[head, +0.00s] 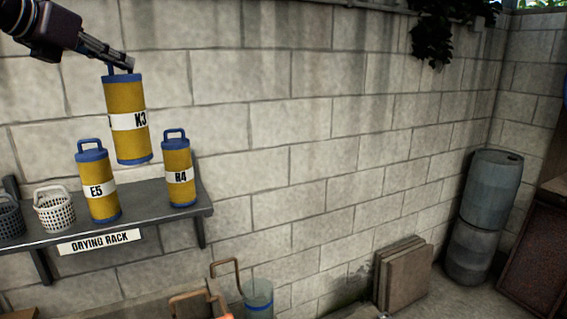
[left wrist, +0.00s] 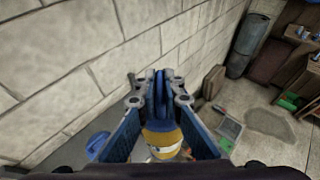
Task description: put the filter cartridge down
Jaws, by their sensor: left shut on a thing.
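My left gripper (head: 122,64) comes in from the upper left and is shut on the blue handle of the yellow filter cartridge K3 (head: 126,92). The cartridge hangs nearly upright above the drying rack shelf (head: 146,196), clear of its surface. Its blue bottom is roughly level with the tops of cartridges E5 (head: 98,190) and R4 (head: 178,178), which stand on the shelf to either side below it. In the left wrist view the gripper (left wrist: 160,92) pinches the blue handle, with the yellow cartridge top (left wrist: 163,137) below. My right gripper is not in view.
A white basket (head: 54,210) and a dark basket (head: 9,218) stand left of E5. Shelf surface shows between E5 and R4. A sign (head: 100,242) hangs on the shelf's front edge. The block wall (head: 300,130) is behind. Below stands a clear blue container (head: 258,298).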

